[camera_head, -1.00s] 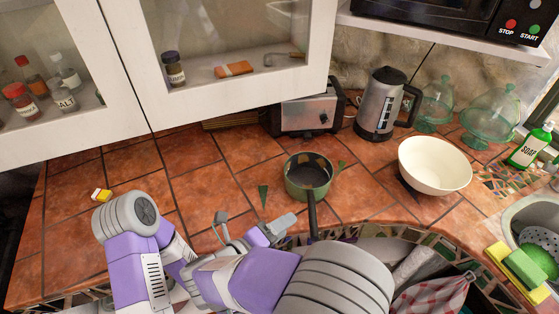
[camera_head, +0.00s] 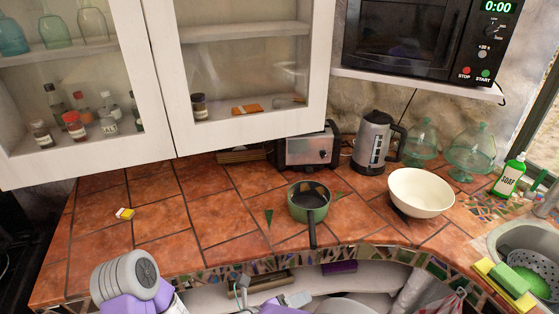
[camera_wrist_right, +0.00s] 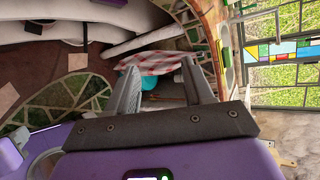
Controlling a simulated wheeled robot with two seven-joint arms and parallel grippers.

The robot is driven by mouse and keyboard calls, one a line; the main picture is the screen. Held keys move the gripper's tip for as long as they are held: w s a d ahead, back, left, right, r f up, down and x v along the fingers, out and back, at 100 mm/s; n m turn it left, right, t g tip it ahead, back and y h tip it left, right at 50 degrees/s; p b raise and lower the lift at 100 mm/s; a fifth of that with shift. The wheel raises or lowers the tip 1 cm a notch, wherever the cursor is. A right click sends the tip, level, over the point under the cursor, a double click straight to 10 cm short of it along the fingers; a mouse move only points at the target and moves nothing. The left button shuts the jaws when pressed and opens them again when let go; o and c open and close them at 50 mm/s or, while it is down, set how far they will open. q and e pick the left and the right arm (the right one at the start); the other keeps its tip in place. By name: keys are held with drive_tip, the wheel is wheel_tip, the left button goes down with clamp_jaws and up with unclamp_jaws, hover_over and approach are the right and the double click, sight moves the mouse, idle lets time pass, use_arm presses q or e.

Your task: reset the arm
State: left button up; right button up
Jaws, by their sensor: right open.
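My right gripper (camera_head: 269,292) shows at the bottom of the head view, below the counter's front edge and close to the pot's handle in the picture. Its two grey fingers also show in the right wrist view (camera_wrist_right: 160,88). They are spread apart with nothing between them. In the wrist view they face the lower shelf area, with a red-and-white checked cloth (camera_wrist_right: 158,62) beyond the tips. A grey and purple link of my own arm (camera_head: 125,278) shows at the bottom left of the head view. My left gripper is not in view.
A green pot (camera_head: 309,212) stands near the counter's front edge, its handle reaching over it. A toaster (camera_head: 308,150), kettle (camera_head: 372,142), white bowl (camera_head: 421,192) and soap bottle (camera_head: 509,177) stand behind or right. The tiled counter's left part (camera_head: 160,225) is mostly clear.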

drive_tip(key=s+d+f+m+g+y, duration=0.1)
drive_tip(key=s+f+m+g+y, duration=0.25)
drive_tip(key=f+m, duration=0.6)
drive_tip(key=s+d+f+m+g+y, duration=0.1)
drive_tip(key=s+f+m+g+y, duration=0.3)
drive_tip(key=f+m, duration=0.6)
drive_tip(key=s+d+f+m+g+y, duration=0.1)
drive_tip(key=s+f+m+g+y, duration=0.15)
drive_tip(key=f+m+y, duration=0.7)
drive_tip(key=d+m+t+h, duration=0.1)
drive_tip(key=m, duration=0.3)
drive_tip(key=w+d+f+m+t+h, duration=0.1)
drive_tip(key=m, duration=0.4)
drive_tip(key=w+d+m+t+h, duration=0.1)
drive_tip(key=m, duration=0.4)
drive_tip(key=shift+w+d+f, duration=0.15)
drive_tip(key=shift+w+d, duration=0.05)
drive_tip(key=shift+w, duration=0.05)
